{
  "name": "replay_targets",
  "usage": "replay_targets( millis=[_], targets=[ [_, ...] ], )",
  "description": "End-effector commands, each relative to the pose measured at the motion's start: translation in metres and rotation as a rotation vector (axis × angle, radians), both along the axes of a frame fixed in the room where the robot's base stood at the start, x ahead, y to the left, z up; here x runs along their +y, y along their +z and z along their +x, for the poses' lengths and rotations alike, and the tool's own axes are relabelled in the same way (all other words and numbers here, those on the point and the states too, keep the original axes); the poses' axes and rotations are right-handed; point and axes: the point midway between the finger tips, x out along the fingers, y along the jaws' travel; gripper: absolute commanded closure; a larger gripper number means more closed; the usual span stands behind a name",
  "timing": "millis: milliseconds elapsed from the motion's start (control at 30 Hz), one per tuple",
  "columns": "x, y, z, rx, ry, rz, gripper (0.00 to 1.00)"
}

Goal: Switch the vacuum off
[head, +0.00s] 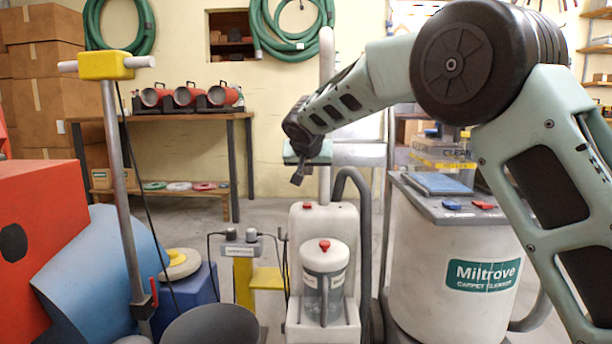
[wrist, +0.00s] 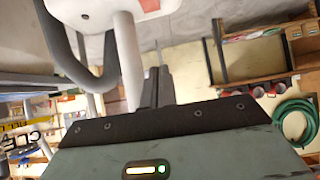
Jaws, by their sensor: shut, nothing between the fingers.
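A grey-white drum machine (head: 455,260) labelled "Miltrove carpet cleaner" stands at the right in the head view. A blue switch (head: 452,205) and a red switch (head: 483,205) sit on its grey lid. A smaller white upright machine (head: 345,225) stands left of it, with a red knob (head: 307,205), a clear red-capped tank and a dark hose. I cannot tell for certain which machine is the vacuum. My gripper (head: 298,180) is shut and empty, above and beside the white machine near its upright handle. Its fingers (wrist: 157,88) show beside the pale handle tube (wrist: 128,60) in the wrist view.
A blue tray-like item (head: 438,183) and a clear bin lie at the drum lid's back. A yellow-topped pole (head: 106,66) stands at left, near a blue block. A bench (head: 160,116) with red blowers stands against the back wall. Open floor lies before the bench.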

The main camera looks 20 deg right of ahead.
Motion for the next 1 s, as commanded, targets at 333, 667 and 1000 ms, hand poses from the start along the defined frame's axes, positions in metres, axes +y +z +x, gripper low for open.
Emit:
replay_targets(
  millis=[333,667,1000],
  targets=[
    [0.011,0.043,-0.032,0.002,0.001,0.001,1.0],
    [0.012,0.046,-0.036,0.002,0.0,0.001,1.0],
    [0.037,0.016,-0.084,0.145,0.104,0.017,1.0]
  ],
)
